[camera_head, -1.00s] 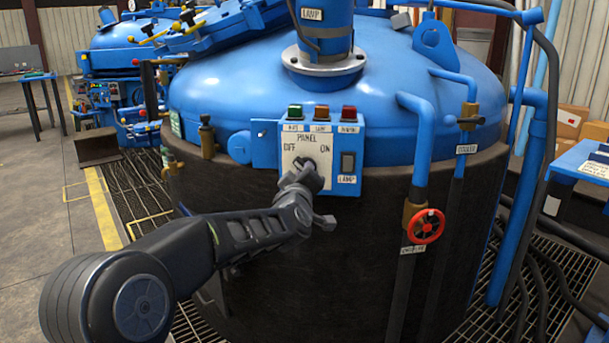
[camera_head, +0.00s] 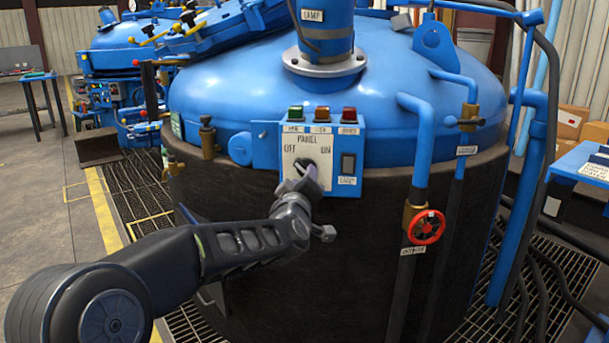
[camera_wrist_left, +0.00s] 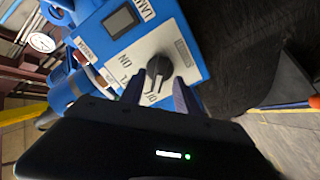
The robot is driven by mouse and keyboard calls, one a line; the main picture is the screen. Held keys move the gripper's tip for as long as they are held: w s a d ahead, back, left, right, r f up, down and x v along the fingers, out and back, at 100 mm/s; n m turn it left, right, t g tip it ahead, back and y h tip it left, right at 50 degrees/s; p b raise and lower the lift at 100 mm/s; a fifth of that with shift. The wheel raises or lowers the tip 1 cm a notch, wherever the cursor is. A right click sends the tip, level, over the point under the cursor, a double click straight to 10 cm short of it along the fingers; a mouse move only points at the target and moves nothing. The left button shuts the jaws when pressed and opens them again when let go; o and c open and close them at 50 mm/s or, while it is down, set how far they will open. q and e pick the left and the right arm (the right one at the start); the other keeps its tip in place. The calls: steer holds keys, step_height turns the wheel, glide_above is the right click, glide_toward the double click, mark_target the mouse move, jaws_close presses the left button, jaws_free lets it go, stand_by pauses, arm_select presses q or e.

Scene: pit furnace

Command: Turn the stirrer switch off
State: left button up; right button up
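A black rotary knob (camera_head: 304,164) sits on a white plate marked PANEL, OFF and ON, on the front of a blue control box (camera_head: 265,157). I can read no stirrer label on it. Its exact pointing is hard to tell in the head view. My left gripper (camera_head: 305,182) is just below and in front of the knob and hides the plate's lower part. In the left wrist view the knob (camera_wrist_left: 158,68) shows between the tips of my left gripper (camera_wrist_left: 158,85), which stand apart with gaps on both sides. My right gripper is not in view.
Green, orange and red buttons (camera_head: 322,114) top the box, and a dark rocker switch (camera_head: 348,163) labelled LAMP is at its right. The box is mounted on a large blue-lidded furnace (camera_head: 400,90). A red valve wheel (camera_head: 427,227) and pipes stand to the right.

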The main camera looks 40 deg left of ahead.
arm_select(q)
steer(key=v, duration=0.4)
steer(key=shift+s+d, duration=0.15)
steer(key=shift+s, duration=0.1)
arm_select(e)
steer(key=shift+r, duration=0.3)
